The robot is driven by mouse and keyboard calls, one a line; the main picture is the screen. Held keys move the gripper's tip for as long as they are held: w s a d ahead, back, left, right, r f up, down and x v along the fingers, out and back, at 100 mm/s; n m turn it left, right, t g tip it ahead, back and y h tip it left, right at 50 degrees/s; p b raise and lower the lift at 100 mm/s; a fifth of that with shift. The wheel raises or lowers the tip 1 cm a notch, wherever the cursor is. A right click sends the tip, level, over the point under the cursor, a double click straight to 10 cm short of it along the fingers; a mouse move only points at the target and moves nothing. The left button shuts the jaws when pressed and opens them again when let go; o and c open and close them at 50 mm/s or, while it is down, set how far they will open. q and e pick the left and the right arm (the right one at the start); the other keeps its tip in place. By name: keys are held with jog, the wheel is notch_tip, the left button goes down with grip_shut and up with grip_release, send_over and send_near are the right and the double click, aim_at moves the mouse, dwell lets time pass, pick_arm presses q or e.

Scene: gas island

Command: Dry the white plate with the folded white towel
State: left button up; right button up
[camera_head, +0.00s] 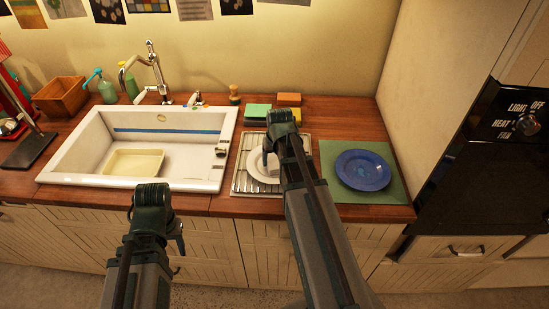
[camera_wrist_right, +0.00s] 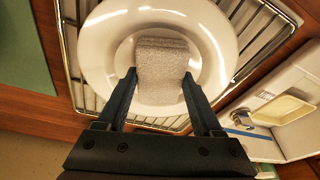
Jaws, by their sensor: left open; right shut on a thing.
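The white plate (camera_head: 263,168) lies on a metal drying rack to the right of the sink, partly hidden by my right arm in the head view. It also shows in the right wrist view (camera_wrist_right: 99,50). The folded white towel (camera_wrist_right: 162,62) is between the fingers of my right gripper (camera_wrist_right: 160,82), over the middle of the plate. I cannot tell whether the towel touches the plate. In the head view the right gripper (camera_head: 270,150) is mostly hidden. My left gripper (camera_head: 178,245) is open and empty in front of the counter, below the sink.
The metal rack (camera_head: 240,183) lies beside the white sink (camera_head: 210,185), which holds a cream tub (camera_head: 133,162). A blue plate (camera_head: 362,170) lies on a green mat (camera_head: 396,192) at the right. Sponges (camera_head: 257,111) stand behind the rack. A tall faucet (camera_head: 153,66) rises behind the sink.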

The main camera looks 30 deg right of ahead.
jog(key=shift+w+d+f, duration=0.15)
jog(key=shift+w+d, duration=0.3)
jog(key=shift+w, duration=0.3)
jog(key=shift+s+a+f, duration=0.1)
jog(key=shift+s+a, duration=0.4)
jog(key=shift+s, duration=0.35)
jog(key=shift+w+d, duration=0.5)
jog(key=shift+w, duration=0.3)
notch_tip(320, 180, up, 6)
jog(key=p, duration=0.5)
jog(key=shift+p, duration=0.35)
notch_tip(320, 180, up, 3)
jog(key=p, duration=0.3)
jog(key=shift+r, duration=0.2)
jog(key=shift+f, duration=0.1)
